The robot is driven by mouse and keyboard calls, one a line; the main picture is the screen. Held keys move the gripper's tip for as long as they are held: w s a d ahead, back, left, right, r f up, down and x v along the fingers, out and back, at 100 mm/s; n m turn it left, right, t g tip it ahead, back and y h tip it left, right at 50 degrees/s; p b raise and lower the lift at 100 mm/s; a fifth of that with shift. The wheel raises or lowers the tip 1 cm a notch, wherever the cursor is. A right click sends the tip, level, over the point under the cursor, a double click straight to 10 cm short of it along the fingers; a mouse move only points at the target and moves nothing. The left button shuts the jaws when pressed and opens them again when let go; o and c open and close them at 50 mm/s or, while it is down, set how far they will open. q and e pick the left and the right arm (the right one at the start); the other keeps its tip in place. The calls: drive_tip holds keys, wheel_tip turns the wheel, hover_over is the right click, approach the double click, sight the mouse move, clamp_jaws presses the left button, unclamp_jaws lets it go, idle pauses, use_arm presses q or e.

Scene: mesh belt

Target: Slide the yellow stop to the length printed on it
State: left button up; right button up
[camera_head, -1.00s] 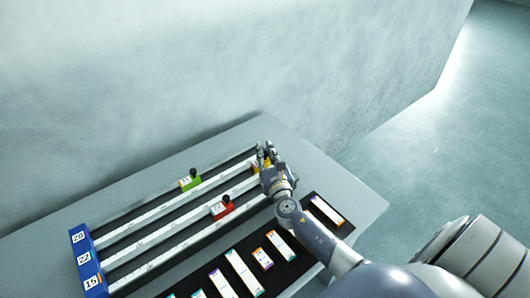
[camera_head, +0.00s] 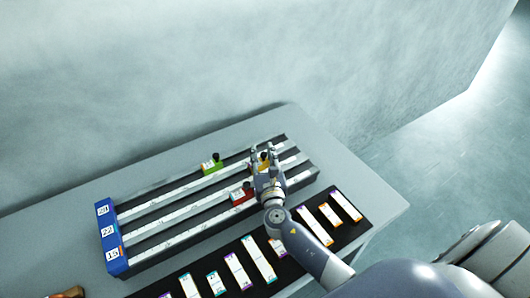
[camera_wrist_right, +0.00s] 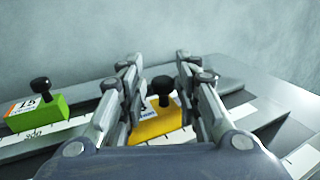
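The yellow stop (camera_head: 263,157) sits on the middle rail of the rack and is mostly hidden by my right gripper in the head view. In the right wrist view the yellow stop (camera_wrist_right: 160,124) shows a black knob and a label that I cannot read. My right gripper (camera_head: 262,150) is over it. Its fingers (camera_wrist_right: 157,75) stand apart on either side of the knob, with gaps visible. The right finger covers part of the stop's right end. The rack's blue end block (camera_head: 111,238) carries several number labels, with 22 at the middle rail. My left gripper is not in view.
A green stop (camera_head: 212,166) sits on the back rail, also in the wrist view (camera_wrist_right: 38,112). A red stop (camera_head: 240,195) sits on the front rail, left of my gripper. A black mat (camera_head: 318,236) with several labelled strips lies in front. A wall stands behind the table.

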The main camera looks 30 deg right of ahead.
drive_tip(key=shift+r, duration=0.2)
drive_tip(key=shift+d, duration=0.15)
drive_tip(key=v, duration=1.2)
